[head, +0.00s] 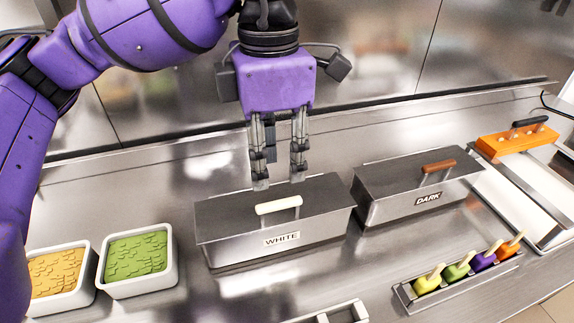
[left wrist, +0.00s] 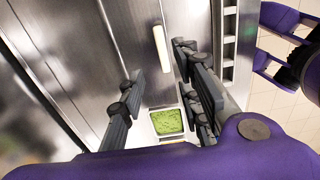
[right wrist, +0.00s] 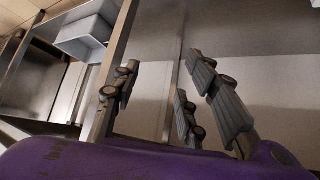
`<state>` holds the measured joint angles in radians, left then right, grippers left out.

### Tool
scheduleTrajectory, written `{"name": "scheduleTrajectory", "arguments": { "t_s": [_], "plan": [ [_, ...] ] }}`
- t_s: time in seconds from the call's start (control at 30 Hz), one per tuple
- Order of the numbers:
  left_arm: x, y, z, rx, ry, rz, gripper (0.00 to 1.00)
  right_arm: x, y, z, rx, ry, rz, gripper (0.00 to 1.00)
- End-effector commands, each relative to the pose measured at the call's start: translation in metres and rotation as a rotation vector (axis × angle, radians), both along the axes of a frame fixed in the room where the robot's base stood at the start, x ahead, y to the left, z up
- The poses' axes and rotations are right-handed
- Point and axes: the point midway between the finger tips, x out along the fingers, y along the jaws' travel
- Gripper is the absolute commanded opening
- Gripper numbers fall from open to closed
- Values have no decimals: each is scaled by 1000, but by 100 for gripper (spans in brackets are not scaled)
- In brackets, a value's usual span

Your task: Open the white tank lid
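The white tank (head: 272,245) is a steel box labelled WHITE, with its flat lid (head: 225,212) on top. The lid has a cream bar handle (head: 278,205). My left gripper (head: 279,181) points down over the lid, just behind the handle in the head view, its fingers apart and empty. In the left wrist view, the handle (left wrist: 160,48) shows between and beyond the open fingers (left wrist: 160,72). Contact with the lid cannot be told. My right gripper (right wrist: 163,78) shows open and empty in the right wrist view and is outside the head view.
The DARK tank (head: 390,209) with a brown handle stands right of the white tank. Tubs of green (head: 137,251) and yellow (head: 60,274) filling stand left. A rack of colourful popsicles (head: 458,283) lies front right, an orange block (head: 517,142) at the back right.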

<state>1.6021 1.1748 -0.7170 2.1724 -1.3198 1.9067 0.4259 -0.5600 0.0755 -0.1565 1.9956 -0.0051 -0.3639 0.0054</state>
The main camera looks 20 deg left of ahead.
Motion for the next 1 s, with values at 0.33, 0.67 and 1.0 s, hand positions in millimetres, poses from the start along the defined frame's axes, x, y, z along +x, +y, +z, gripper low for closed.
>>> {"name": "scheduleTrajectory", "arguments": {
  "t_s": [0.33,0.67,1.0],
  "plan": [
    [-1,1,-47,2,5,0,31,-20,-4,-9,-7,38,-3,40],
    [-1,0,-77,-1,1,-1,31,-10,-3,-3,-5,18,0,40],
    [-1,0,-77,0,0,0,18,-3,-2,1,-2,4,1,40]
  ]
}}
